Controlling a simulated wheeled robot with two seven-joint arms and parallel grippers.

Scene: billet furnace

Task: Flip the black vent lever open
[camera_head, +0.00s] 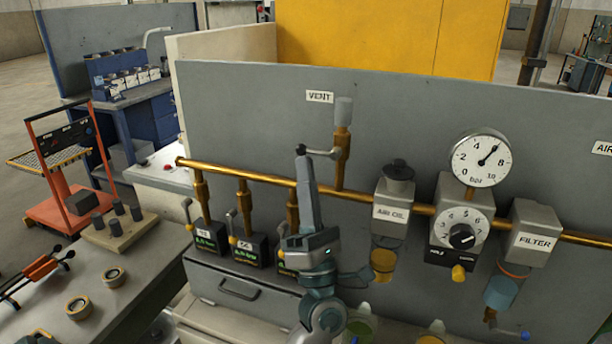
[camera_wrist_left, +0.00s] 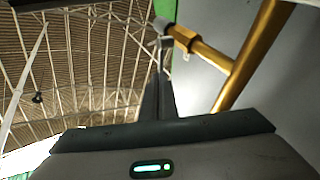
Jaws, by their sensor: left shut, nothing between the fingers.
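The vent lever (camera_head: 322,153) is a short dark handle sticking out to the left from the brass vent valve (camera_head: 341,160), below the VENT label. In the left wrist view the brass valve (camera_wrist_left: 187,40) shows beyond the fingers, with the lever (camera_wrist_left: 165,43) small near their tips. My left gripper (camera_head: 302,158) points up, its fingers shut together and empty. Its tips are at the lever's left end; I cannot tell whether they touch it. In the left wrist view the gripper (camera_wrist_left: 158,75) also shows shut. My right gripper is not in view.
A brass pipe (camera_head: 265,178) runs across the grey panel (camera_head: 245,110) behind my gripper. Small valves with black boxes (camera_head: 249,250) hang to the left. The air oil unit (camera_head: 392,205), the regulator, the gauge (camera_head: 480,158) and the filter (camera_head: 535,232) are to the right.

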